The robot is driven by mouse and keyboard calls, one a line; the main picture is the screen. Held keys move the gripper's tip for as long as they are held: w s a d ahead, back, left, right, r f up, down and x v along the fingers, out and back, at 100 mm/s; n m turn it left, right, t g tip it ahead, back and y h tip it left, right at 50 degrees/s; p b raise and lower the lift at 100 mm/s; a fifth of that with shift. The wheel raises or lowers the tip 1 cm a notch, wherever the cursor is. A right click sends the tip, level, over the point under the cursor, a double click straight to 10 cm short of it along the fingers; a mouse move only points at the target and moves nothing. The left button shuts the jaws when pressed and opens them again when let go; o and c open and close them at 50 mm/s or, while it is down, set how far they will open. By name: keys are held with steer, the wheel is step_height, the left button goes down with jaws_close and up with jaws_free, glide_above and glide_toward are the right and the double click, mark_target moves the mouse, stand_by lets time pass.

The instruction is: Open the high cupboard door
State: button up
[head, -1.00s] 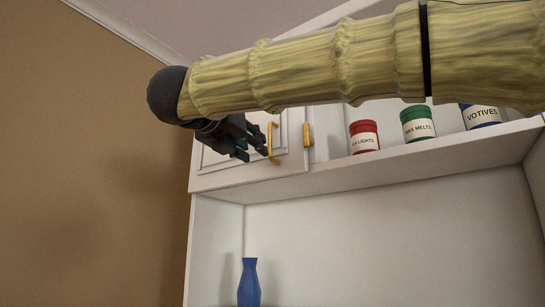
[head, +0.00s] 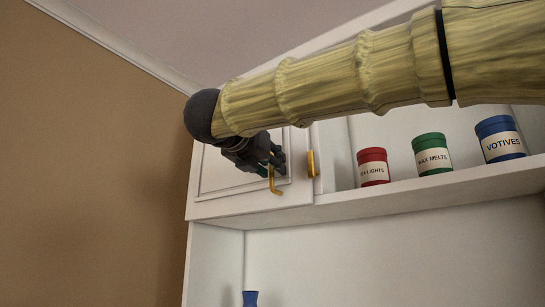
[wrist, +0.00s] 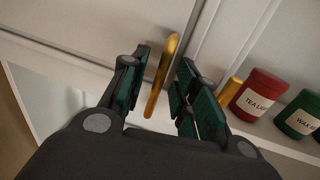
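The white high cupboard door (head: 216,178) is at the upper left of the unit in the head view and looks shut. Its gold bar handle (head: 273,183) is upright near the door's right side. My gripper (head: 271,163) is at the handle, hiding its upper part. In the wrist view, the handle (wrist: 161,76) stands between the two dark green fingers of my gripper (wrist: 165,68). The fingers are open, with gaps visible on both sides of the handle.
A gold fitting (head: 312,164) sits just right of the door. An open shelf there holds a red jar (head: 373,167), a green jar (head: 432,153) and a blue jar (head: 499,139). A blue vase (head: 250,298) stands below. A brown wall (head: 90,170) is at the left.

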steer(key=shift+w+d, duration=0.25)
steer(key=shift+w, duration=0.35)
steer(key=shift+c, duration=0.4)
jaws_close()
steer(key=shift+f, duration=0.15)
